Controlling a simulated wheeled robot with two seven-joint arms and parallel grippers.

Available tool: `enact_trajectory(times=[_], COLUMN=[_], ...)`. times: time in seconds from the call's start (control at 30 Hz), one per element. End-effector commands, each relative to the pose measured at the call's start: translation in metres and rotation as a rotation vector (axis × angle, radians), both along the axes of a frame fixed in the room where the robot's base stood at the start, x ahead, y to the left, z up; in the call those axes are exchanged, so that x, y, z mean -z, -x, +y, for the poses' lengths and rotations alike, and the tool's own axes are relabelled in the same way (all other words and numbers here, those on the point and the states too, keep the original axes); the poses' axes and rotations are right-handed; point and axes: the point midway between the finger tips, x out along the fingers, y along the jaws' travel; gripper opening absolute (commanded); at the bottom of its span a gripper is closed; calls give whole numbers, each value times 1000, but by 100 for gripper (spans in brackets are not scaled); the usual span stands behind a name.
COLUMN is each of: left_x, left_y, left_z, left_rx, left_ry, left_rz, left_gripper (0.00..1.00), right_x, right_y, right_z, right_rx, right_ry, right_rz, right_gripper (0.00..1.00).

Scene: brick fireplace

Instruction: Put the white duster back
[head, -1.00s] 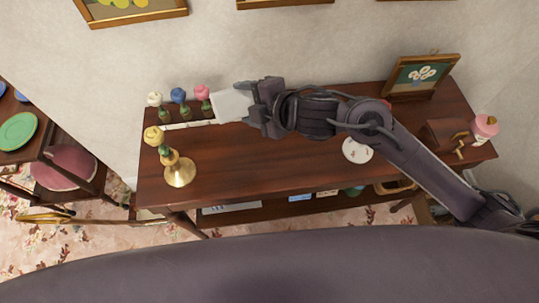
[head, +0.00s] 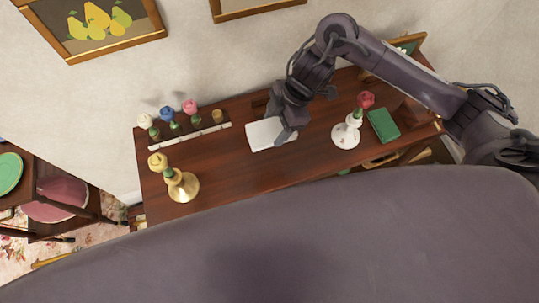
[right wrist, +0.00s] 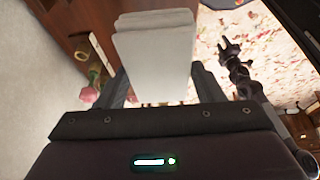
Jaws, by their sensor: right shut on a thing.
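My right gripper (head: 287,122) is shut on a flat white block (head: 266,133), over the middle of the wooden table. The block also fills the middle of the right wrist view (right wrist: 155,60), between the fingers. I cannot tell whether it touches the tabletop. A white flower-like head on a green stem (head: 146,121) stands in the rack (head: 190,137) at the table's back left, beside a blue one (head: 167,114) and a pink one (head: 190,107). I cannot tell which of these white things is the duster. My left gripper (right wrist: 230,48) shows small in the right wrist view, its jaws unclear.
A brass holder (head: 185,188) with a yellow head stands at the table's front left. A white vase (head: 345,136) with a red head and a green box (head: 383,125) stand right of my gripper. The tabletop (head: 225,160) between brass holder and block is clear.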

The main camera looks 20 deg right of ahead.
Motion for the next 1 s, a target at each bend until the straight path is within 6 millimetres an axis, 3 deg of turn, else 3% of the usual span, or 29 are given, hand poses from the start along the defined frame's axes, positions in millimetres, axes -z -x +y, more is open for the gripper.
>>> enact_trajectory(times=[0.17, 0.5, 1.0], left_x=[13, 2, -1], left_y=[1, 3, 2], left_z=[-1, -1, -2], left_rx=[0, 0, 0], left_ry=[1, 2, 2], left_rz=[2, 4, 4], left_gripper=[36, 36, 36], right_x=[51, 130, 186], right_y=[4, 2, 1], right_z=[2, 0, 1], right_rx=[4, 1, -2], right_ry=[-6, 0, -1], right_rz=[12, 4, 0], right_gripper=[43, 43, 43])
